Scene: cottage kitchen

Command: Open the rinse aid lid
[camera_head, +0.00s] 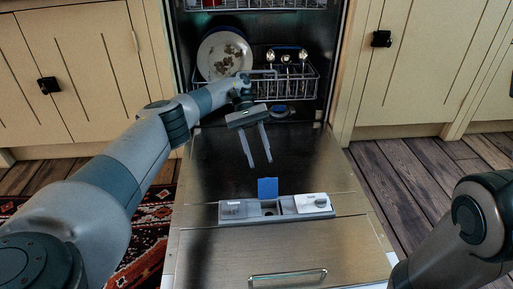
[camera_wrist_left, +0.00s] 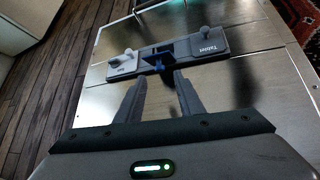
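The detergent dispenser (camera_head: 240,209) lies on the inner face of the open dishwasher door. It also shows in the left wrist view (camera_wrist_left: 180,52), where its one end reads "Tablet". A blue flap (camera_head: 268,188) stands up at its middle, over a dark recess; it shows in the left wrist view (camera_wrist_left: 157,66). A pale section with a round knob (camera_head: 320,201) is at its right end and looks flat. My left gripper (camera_head: 260,164) is open and empty, above the door beyond the dispenser, fingers pointing down towards it. My right gripper is out of view; only my right arm shows.
The dishwasher's lower rack (camera_head: 292,82) holds a soiled plate (camera_head: 224,56) and other items behind my left gripper. The door handle (camera_head: 288,279) is at the near edge. Cabinets (camera_head: 430,60) stand either side; a patterned rug (camera_head: 150,226) lies left. The door surface around the dispenser is clear.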

